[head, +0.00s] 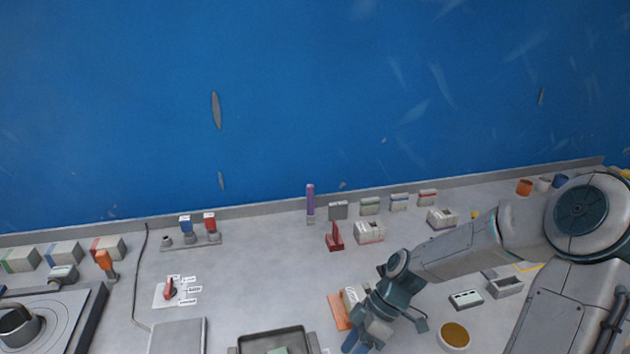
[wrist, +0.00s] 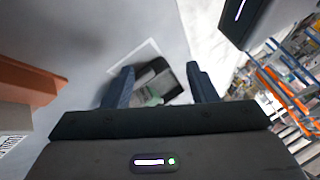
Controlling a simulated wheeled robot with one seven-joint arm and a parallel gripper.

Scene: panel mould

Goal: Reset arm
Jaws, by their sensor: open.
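My arm reaches from the right side of the head view down to the lower middle. My gripper (head: 352,344) hangs low there, partly cut off by the bottom edge. In the wrist view my gripper (wrist: 162,88) shows two blue-grey fingers set wide apart, with no object held between them. The same tray (head: 240,347) shows at the bottom of the head view, just left of my gripper.
An orange block (head: 338,311) stands close beside my gripper. A rotary switch (head: 169,290), a red stand (head: 334,238) and several small boxes lie on the grey bench. A blue wall closes the back.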

